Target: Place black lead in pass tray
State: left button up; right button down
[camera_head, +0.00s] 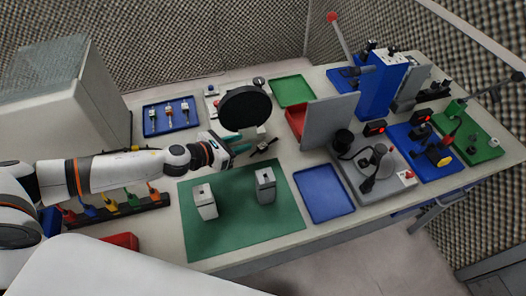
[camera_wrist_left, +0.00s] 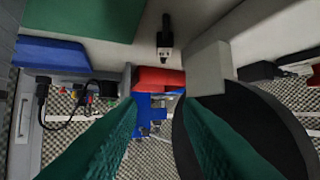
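My left gripper (camera_head: 238,142) is open, with its green fingers apart above the table. The fingers also show in the wrist view (camera_wrist_left: 159,102), with nothing between them. A small black piece, possibly the black lead (camera_head: 264,147), lies on the table just right of the fingertips; what seems to be the same piece shows ahead in the wrist view (camera_wrist_left: 165,40). A green tray (camera_head: 291,91) lies empty at the back, and an empty blue tray (camera_head: 323,193) lies at the front. I cannot tell which is the pass tray. My right gripper is not in view.
A large black disc (camera_head: 245,104) stands close behind the left gripper and fills the right of the wrist view (camera_wrist_left: 250,135). A grey panel (camera_head: 329,121) stands by a red tray (camera_head: 295,117). Two grey blocks stand on a green mat (camera_head: 235,222).

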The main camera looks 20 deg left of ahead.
pick_arm(q)
jog(key=b, duration=0.5)
send_near(259, 148)
jog(key=shift+x, duration=1)
jog(key=shift+p+x, duration=0.6)
jog(key=shift+x, duration=3.2)
jog(key=shift+a+f, duration=0.1)
grip_shut()
